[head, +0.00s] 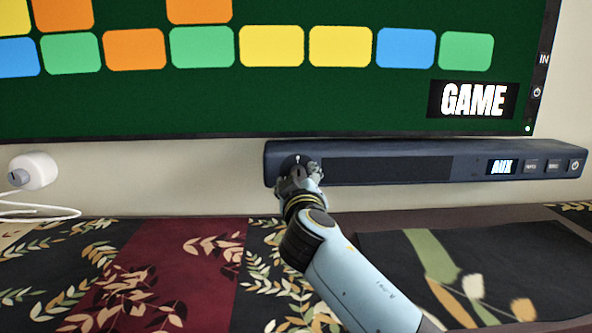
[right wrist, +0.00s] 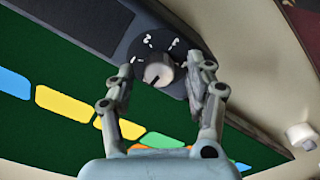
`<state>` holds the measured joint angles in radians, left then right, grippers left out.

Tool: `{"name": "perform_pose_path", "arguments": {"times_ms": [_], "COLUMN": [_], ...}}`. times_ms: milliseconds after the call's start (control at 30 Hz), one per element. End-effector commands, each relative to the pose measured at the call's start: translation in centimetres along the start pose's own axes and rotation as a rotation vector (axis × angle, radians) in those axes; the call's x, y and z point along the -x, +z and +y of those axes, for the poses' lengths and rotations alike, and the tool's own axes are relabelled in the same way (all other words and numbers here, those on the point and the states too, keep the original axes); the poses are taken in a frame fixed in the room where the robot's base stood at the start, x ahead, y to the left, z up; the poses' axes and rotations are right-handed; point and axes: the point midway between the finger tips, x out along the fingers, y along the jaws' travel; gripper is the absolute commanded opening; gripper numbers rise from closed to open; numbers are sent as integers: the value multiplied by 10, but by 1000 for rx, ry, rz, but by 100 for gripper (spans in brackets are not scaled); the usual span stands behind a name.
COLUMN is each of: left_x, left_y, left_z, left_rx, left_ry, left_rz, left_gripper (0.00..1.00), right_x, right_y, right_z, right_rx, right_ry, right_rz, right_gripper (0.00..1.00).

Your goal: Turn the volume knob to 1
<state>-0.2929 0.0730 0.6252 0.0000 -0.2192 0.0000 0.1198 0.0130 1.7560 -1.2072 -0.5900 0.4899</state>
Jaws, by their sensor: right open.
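The soundbar (head: 400,168) is mounted below the screen, with a dark round dial at its left end. In the right wrist view the volume knob (right wrist: 158,70) is a small pale cylinder with a dark pointer line, set on the black dial plate (right wrist: 150,44) with white marks. The marks are too blurred to read surely. My right gripper (head: 300,172) is at the dial and hides most of it in the head view. In the wrist view it is open, one finger on each side of the knob, with gaps showing. My left gripper is not in view.
The large screen (head: 250,105) with coloured tiles is just above the soundbar. The soundbar's display (head: 501,167) reads AUX, with buttons to its right. A white round device (head: 34,171) with a cable is at the left. Patterned cloth (head: 180,270) covers the surface below.

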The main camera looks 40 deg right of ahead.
Motion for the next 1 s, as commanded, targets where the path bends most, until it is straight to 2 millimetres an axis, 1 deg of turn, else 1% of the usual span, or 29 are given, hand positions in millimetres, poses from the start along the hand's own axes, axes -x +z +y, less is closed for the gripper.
{"name": "perform_pose_path", "arguments": {"times_ms": [333, 367, 533, 767, 1000], "left_x": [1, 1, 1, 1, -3], "left_y": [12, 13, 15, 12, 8], "left_z": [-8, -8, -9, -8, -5], "left_rx": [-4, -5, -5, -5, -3], "left_ry": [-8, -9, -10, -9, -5], "left_rz": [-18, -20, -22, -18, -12], "left_gripper": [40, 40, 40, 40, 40], "right_x": [1, 1, 1, 1, 1], "right_y": [1, 1, 0, 0, 1], "right_z": [0, 0, 0, 0, 0], "right_rx": [0, 0, 0, 0, -19], "right_ry": [2, 2, 2, 2, 2], "right_rz": [-2, -2, -2, -1, -1], "right_gripper": [54, 53, 30, 0, 0]}}
